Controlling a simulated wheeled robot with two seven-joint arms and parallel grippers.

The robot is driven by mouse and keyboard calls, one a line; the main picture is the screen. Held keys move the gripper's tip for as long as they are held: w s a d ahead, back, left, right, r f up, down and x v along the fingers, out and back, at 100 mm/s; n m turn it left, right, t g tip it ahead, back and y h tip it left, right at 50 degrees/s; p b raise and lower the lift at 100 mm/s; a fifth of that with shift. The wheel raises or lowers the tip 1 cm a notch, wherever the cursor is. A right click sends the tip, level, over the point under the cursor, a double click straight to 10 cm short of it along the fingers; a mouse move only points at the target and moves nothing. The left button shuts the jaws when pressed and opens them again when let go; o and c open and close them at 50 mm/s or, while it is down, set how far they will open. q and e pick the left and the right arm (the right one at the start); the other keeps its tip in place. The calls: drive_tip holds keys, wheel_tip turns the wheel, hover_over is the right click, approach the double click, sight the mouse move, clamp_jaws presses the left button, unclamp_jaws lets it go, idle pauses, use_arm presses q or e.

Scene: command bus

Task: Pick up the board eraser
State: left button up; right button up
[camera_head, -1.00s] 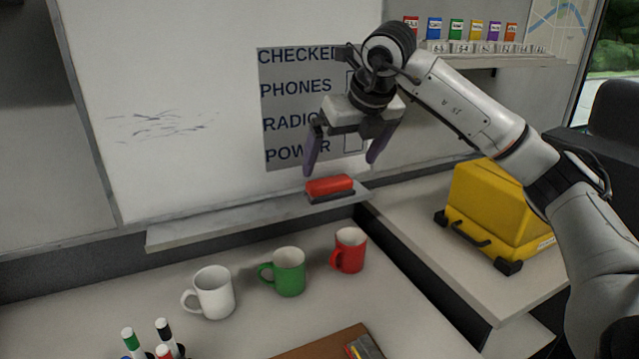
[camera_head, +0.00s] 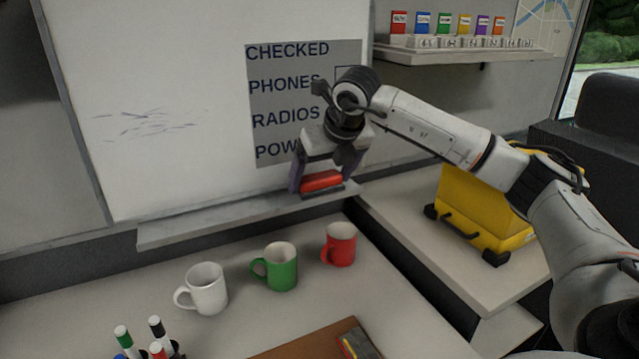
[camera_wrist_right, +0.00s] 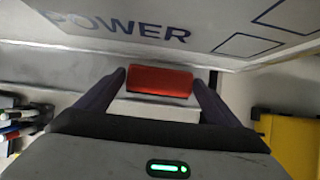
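The board eraser (camera_head: 321,181) is red on top with a dark underside. It lies on the grey ledge (camera_head: 215,228) below the whiteboard. My right gripper (camera_head: 322,186) is lowered over it, with one finger at each end of the eraser. In the right wrist view the red eraser (camera_wrist_right: 159,81) sits between the two spread fingertips (camera_wrist_right: 159,84). A small gap seems to show at the ends there, so the fingers look open around it. The eraser's lower part is partly hidden. My left gripper is not in view.
A white mug (camera_head: 206,289), a green mug (camera_head: 280,267) and a red mug (camera_head: 340,244) stand on the desk below the ledge. Markers (camera_head: 158,330) stand at the front left. A yellow case (camera_head: 478,207) is on the right counter. A shelf (camera_head: 470,50) holds coloured binders.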

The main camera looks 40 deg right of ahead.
sight(324, 190)
drive_tip(key=c, duration=0.6)
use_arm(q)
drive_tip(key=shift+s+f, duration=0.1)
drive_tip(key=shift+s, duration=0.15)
use_arm(e)
drive_tip(key=shift+s+r, duration=0.15)
drive_tip(key=shift+r, duration=0.25)
drive_tip(key=r, duration=0.6)
drive_tip(key=shift+s+a+b, duration=0.15)
drive_tip(key=shift+s+b, duration=0.25)
use_arm(q)
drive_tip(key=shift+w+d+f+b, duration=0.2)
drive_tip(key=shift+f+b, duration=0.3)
drive_tip(key=shift+b, duration=0.2)
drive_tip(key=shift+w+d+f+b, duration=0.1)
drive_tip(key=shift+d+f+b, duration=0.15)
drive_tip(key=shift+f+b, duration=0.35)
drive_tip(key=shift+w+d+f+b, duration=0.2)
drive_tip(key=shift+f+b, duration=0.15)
drive_tip(key=shift+b, duration=0.5)
use_arm(e)
drive_tip(key=s+a, duration=0.2)
drive_tip(key=s, duration=0.7)
drive_tip(key=s+a, duration=0.3)
drive_tip(key=s, duration=0.6)
drive_tip(key=shift+a, duration=0.35)
drive_tip(key=shift+r, duration=0.1)
